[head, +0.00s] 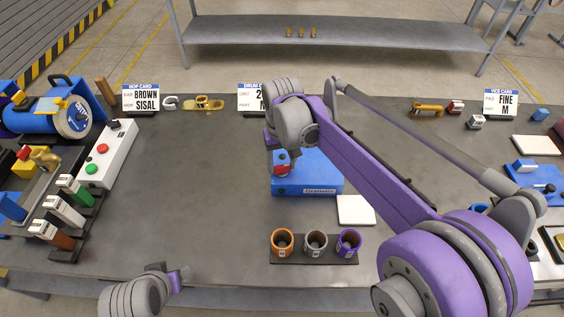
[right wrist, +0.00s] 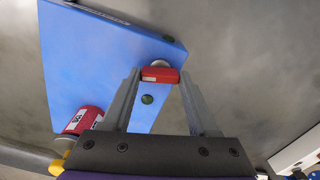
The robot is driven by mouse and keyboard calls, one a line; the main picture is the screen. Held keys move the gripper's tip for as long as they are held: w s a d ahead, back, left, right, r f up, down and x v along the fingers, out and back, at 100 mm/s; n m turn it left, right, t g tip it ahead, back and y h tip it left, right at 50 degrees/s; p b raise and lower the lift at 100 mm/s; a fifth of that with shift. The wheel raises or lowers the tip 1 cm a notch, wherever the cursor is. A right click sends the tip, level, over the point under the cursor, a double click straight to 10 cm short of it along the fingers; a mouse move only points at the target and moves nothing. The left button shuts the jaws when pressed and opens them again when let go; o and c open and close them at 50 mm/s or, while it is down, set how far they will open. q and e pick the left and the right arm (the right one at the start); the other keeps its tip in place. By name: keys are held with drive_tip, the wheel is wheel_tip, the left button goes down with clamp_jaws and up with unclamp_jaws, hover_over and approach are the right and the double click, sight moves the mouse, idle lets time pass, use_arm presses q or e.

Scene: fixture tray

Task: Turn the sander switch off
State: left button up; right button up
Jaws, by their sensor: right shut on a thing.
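A blue box with a dark name label (head: 318,188) stands mid-table; it fills the upper left of the right wrist view (right wrist: 95,60). A red block (right wrist: 160,75) sits at the box's edge, between the fingertips of my right gripper (right wrist: 158,78). The gripper is shut on it; a round metal piece shows just behind. In the head view my right gripper (head: 283,158) is above the box's left part, largely hidden by its own wrist. A small green dot (right wrist: 147,99) shows on the box. My left gripper (head: 180,276) is at the front edge, its jaws unclear.
A blue machine with a disc (head: 75,118) and a white control box with green and red buttons (head: 108,155) stand left. Three cups (head: 316,242) stand in front of the blue box, beside a white pad (head: 356,210). The table's centre left is clear.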

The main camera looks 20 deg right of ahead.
sight(282, 166)
drive_tip(key=shift+m, duration=1.5)
drive_tip(key=o, duration=1.4)
use_arm(q)
drive_tip(key=shift+w+r+p, duration=0.15)
drive_tip(key=shift+r+p, duration=0.2)
drive_tip(key=shift+r, duration=0.05)
use_arm(e)
wheel_tip(282, 166, up, 11)
drive_tip(key=shift+f, duration=0.1)
drive_tip(key=shift+f, duration=0.1)
